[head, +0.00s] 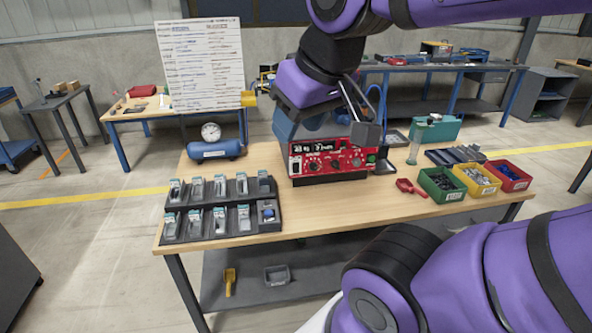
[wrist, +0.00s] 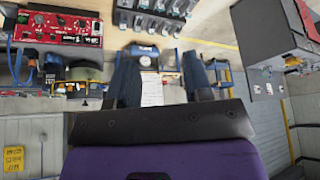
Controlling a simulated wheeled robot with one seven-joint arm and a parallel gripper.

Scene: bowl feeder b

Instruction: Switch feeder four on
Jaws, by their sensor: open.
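A machine with a red control panel (head: 330,158) stands at the back middle of the table. Its front has small displays and several dark knobs or switches. A feeder number is too small to read. The panel also shows upside down at the top left of the wrist view (wrist: 60,28). My gripper (head: 362,112) hangs in front of and above the machine, covering part of its top right. In the wrist view my gripper (wrist: 160,82) has its two dark fingers wide apart with nothing between them. I see no contact with the panel. The switch positions cannot be told.
The table's front middle is clear.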

